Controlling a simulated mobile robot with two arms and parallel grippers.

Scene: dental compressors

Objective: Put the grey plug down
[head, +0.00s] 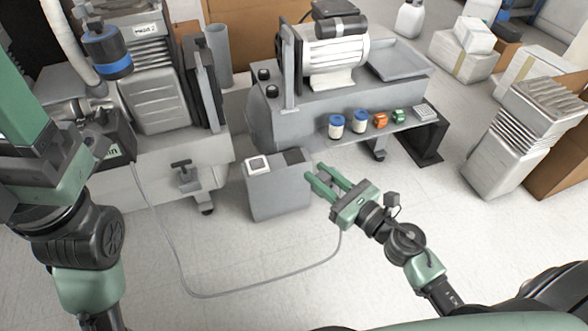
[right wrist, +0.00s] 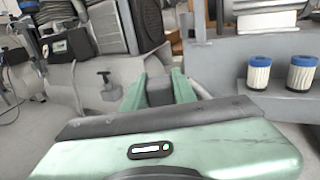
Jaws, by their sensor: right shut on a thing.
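My right gripper (head: 322,178) is shut on the grey plug, in the air just right of a grey floor box. In the right wrist view the plug (right wrist: 159,91) shows as a dark grey block between the two green fingers (right wrist: 158,88). In the head view the fingers mostly hide it. A thin grey cable (head: 215,294) loops over the floor from the left compressor to beneath the right gripper. My left arm stands at the left edge, and its gripper is out of the picture.
The grey box (head: 278,192) has a white-framed square and a dark patch on top. The left compressor (head: 155,100) and a grey bench (head: 300,110) with filters (head: 337,127) stand behind. Cartons (head: 520,130) stand right. The front floor is clear except for the cable.

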